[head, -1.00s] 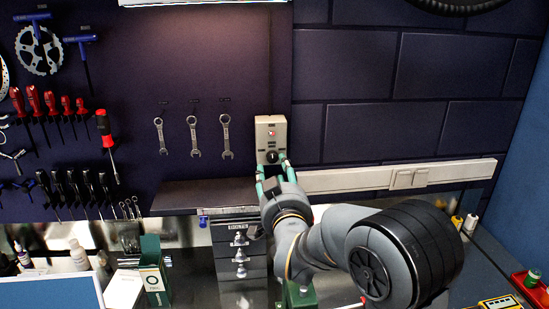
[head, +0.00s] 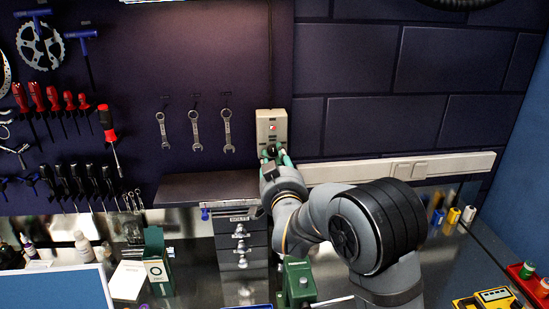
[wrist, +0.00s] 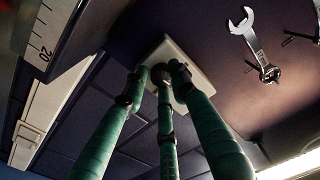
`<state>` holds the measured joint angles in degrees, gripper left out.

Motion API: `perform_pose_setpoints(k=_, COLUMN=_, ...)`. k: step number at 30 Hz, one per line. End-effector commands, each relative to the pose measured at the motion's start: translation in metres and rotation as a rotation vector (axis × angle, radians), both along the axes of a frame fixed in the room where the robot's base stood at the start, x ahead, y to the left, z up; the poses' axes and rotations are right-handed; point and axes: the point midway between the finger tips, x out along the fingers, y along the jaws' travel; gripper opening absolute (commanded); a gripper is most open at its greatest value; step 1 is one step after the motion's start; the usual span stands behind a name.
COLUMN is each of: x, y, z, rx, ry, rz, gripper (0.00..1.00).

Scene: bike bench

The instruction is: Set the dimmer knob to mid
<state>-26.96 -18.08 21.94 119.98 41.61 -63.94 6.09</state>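The pale dimmer box (head: 272,128) is fixed on the dark wall, with a small red light on its face; it also shows in the wrist view (wrist: 196,62). The dark dimmer knob (wrist: 161,73) is at the box's lower part, largely hidden by my fingers, and its pointer cannot be read. My gripper (head: 275,154) is at the knob from below and in front. In the wrist view its green fingers (wrist: 160,78) stand around the knob, tips close to it and spread apart. Whether they touch or grip it cannot be told.
A dark shelf (head: 208,186) lies left of my gripper, above a bolt drawer unit (head: 240,243). A pale rail with switches (head: 400,168) runs along the wall at right. Wrenches (head: 227,130) hang left of the box. A green vise (head: 298,283) stands below my arm.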

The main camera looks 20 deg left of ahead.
Motion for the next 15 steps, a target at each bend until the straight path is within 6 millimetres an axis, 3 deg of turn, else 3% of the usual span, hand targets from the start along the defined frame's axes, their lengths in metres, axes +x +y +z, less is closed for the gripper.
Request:
perform_pose_setpoints(k=12, x=-0.0011, y=0.0011, z=-0.0022, rx=-0.002, ry=0.004, rz=0.002, gripper=0.00)
perform_pose_setpoints(k=15, x=-0.0011, y=0.0013, z=-0.0038, rx=0.002, ry=0.007, rz=0.002, gripper=0.00)
